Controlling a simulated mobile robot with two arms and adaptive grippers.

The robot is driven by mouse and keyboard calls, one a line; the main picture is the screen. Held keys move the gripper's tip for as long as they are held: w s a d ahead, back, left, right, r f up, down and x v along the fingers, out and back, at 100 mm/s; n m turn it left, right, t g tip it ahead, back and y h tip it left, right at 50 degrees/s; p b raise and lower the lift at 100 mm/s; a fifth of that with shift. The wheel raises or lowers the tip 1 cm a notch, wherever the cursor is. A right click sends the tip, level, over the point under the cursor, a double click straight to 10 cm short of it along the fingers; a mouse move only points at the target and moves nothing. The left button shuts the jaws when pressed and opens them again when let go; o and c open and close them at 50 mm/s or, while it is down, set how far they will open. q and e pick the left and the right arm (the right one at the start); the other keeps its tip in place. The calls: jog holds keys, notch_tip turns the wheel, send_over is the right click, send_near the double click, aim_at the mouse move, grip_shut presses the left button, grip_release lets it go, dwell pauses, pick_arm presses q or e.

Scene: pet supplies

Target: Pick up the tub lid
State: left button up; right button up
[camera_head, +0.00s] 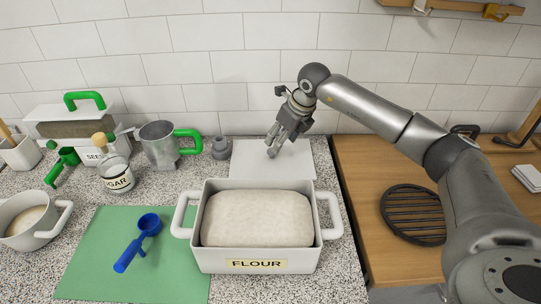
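A white tub labelled FLOUR (257,264) stands open on the speckled counter, with a pale mass filling it and a handle at each end. Behind it lies a flat white panel (300,168), which looks like the tub lid. My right gripper (273,148) is over the back part of this panel, with its fingers pointing down. I cannot tell whether the fingers touch the panel or how far apart they are. The fingers hide a small part of the panel. My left gripper is not in view.
A small grey object (221,148) and a metal cup with a green handle (159,146) stand left of the panel. A sugar jar (117,178) is farther left. A blue scoop (136,247) lies on a green mat (85,268). A black trivet (413,214) lies on the wooden surface to the right.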

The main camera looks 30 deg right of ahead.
aim_at(272, 155)
jog(key=shift+w+a+f, duration=0.25)
jog(key=shift+w+f, duration=0.2)
jog(key=shift+f, duration=0.25)
jog(key=x, duration=0.1)
jog(key=p+x, duration=0.2)
jog(key=x, duration=0.1)
jog(key=shift+a+f, duration=0.1)
jog(key=shift+a, duration=0.2)
jog(key=shift+w+f, duration=0.1)
jog(key=shift+f, duration=0.2)
jog(key=shift+r, duration=0.1)
grip_shut()
